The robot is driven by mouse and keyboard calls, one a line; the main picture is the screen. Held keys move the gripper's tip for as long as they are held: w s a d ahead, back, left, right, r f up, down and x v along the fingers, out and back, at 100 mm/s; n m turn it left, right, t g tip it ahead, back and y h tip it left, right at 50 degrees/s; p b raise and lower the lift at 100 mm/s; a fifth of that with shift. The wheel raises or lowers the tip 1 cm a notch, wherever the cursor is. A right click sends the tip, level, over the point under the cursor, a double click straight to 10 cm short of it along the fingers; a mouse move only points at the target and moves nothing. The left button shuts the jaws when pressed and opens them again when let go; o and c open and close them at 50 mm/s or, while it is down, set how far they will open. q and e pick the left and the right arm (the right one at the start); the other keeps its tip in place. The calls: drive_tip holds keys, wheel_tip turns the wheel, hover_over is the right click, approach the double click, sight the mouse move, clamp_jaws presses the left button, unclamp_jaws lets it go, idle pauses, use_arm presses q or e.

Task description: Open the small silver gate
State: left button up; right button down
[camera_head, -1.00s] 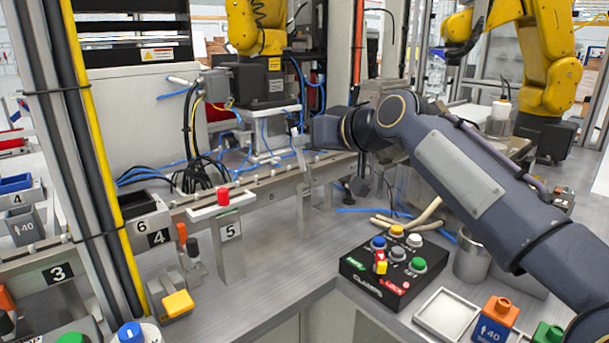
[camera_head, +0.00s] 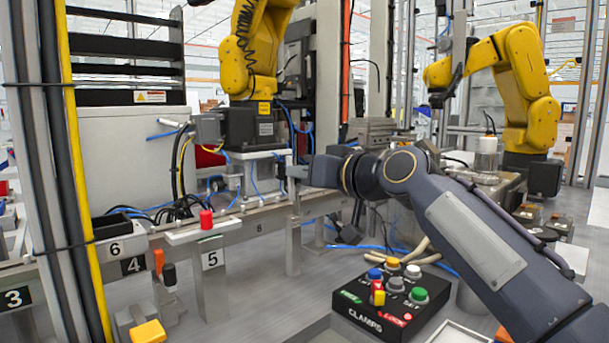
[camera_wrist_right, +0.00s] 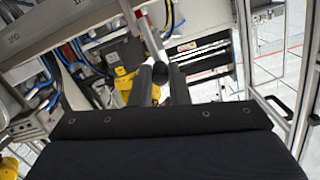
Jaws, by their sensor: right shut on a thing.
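The small silver gate (camera_head: 294,235) is a narrow upright metal piece at the long rail, left of centre in the head view. My right gripper (camera_head: 292,172) is at its upper end, reaching in from the right. In the right wrist view, a silver bar (camera_wrist_right: 146,35) runs down to a dark round knob between the fingers of the right gripper (camera_wrist_right: 160,80). The fingers are closed on this upper part of the gate. The exact contact is partly hidden by the gripper. My left gripper is not in view.
A black button box (camera_head: 390,300) stands on the bench below my right arm. A stand marked 5 (camera_head: 210,262) with a red button is left of the gate. Yellow robot arms (camera_head: 523,75) stand behind. Bare bench lies in front of the gate.

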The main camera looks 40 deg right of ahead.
drive_tip(key=c, duration=1.4)
unclamp_jaws()
drive_tip(key=shift+o, duration=0.2)
drive_tip(key=s+r+p, duration=0.1)
drive_tip(key=s, duration=0.6)
drive_tip(key=shift+s+d, duration=0.35)
drive_tip(key=shift+s, duration=0.05)
